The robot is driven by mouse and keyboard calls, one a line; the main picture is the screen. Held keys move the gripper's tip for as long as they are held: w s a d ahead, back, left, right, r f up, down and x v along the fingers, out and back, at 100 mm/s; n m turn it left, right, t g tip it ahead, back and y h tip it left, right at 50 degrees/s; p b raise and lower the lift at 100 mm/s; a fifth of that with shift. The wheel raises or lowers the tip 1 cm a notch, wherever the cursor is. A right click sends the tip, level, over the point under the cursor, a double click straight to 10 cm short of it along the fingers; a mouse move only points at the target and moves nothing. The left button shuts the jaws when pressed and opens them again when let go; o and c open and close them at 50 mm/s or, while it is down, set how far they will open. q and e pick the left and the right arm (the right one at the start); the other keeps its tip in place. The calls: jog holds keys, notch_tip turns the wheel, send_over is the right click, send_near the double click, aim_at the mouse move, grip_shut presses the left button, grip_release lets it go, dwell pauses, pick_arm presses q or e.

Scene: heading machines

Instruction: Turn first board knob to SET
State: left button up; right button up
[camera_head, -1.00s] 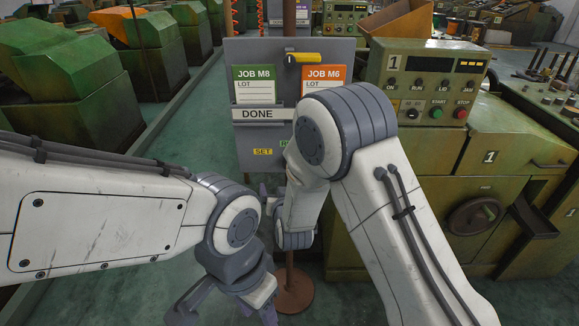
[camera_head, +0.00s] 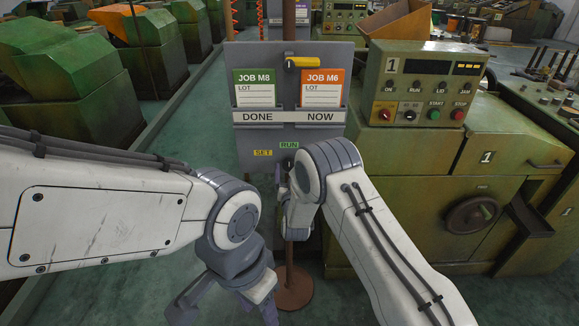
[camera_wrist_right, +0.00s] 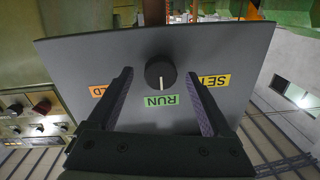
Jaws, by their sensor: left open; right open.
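The first board (camera_head: 240,135) is a grey panel on a post, with a yellow SET label (camera_head: 263,153) and a green RUN label (camera_head: 289,145) low on it. In the right wrist view the board looks upside down. Its round black knob (camera_wrist_right: 160,72) has a white pointer line aimed at the RUN label (camera_wrist_right: 161,101). The SET label (camera_wrist_right: 209,81) is right of the knob there. My right gripper (camera_wrist_right: 159,76) is open, its fingers on either side of the knob without visible contact. My left gripper (camera_head: 228,312) is open and empty, low down.
A green machine (camera_head: 480,180) marked 1, with a control box (camera_head: 425,85), stands close on the right. Yellow-handled hardware (camera_head: 303,62) and job cards (camera_head: 254,88) are on the board above. Green machines (camera_head: 70,90) stand at left beyond open floor (camera_head: 190,115).

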jog(key=shift+w, duration=0.8)
grip_shut()
